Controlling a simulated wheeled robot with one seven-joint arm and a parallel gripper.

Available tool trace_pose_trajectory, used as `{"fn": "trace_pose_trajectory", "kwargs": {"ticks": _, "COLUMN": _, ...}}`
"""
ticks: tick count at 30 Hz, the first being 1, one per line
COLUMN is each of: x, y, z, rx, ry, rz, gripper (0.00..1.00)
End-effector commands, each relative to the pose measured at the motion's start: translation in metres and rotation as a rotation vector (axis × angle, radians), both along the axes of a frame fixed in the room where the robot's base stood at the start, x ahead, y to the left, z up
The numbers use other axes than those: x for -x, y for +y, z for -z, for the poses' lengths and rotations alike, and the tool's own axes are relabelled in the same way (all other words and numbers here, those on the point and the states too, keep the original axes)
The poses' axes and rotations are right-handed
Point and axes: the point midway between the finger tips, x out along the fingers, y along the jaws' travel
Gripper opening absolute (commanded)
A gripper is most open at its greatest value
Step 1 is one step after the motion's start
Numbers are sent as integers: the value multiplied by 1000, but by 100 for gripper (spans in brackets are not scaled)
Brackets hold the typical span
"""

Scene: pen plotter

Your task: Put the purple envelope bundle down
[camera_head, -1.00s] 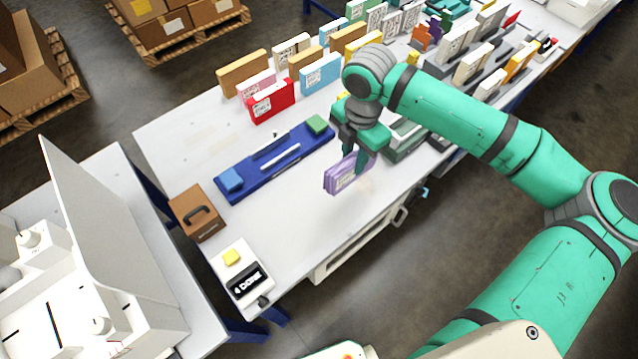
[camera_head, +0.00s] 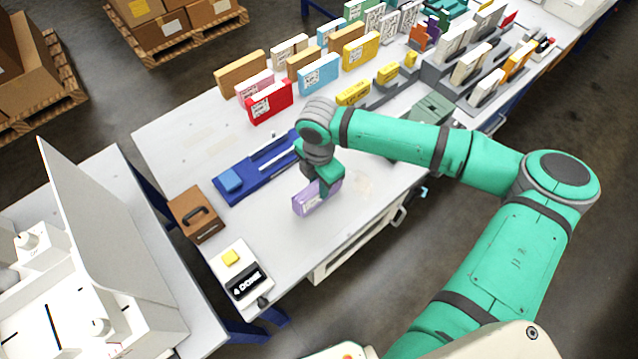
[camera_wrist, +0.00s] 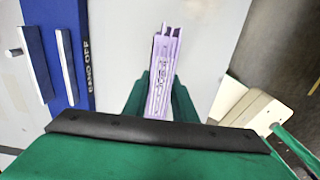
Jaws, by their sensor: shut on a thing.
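The purple envelope bundle (camera_head: 308,201) stands on edge in my gripper (camera_head: 327,186), low over the bare front part of the white table. I cannot tell whether its lower edge touches the tabletop. In the wrist view the bundle (camera_wrist: 164,75) sticks out from between the green fingers (camera_wrist: 158,100), which are shut on its near end. The finger tips are partly hidden by the bundle and the gripper body.
The blue tray (camera_head: 245,185) with a blue block lies left of the gripper. A brown box with a handle (camera_head: 197,214) and the "DONE" pad (camera_head: 242,272) stand at the left end. Several coloured bundles stand along the back. White tabletop (camera_head: 290,250) is free in front.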

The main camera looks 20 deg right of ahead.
Motion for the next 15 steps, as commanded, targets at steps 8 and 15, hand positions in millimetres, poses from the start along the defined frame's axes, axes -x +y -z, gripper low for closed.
{"fn": "trace_pose_trajectory", "kwargs": {"ticks": 8, "x": 0, "y": 0, "z": 1, "rx": 0, "ry": 0, "rz": 0, "gripper": 0}}
{"fn": "trace_pose_trajectory", "kwargs": {"ticks": 15, "x": 0, "y": 0, "z": 3, "rx": 1, "ry": 0, "rz": 0, "gripper": 43}}
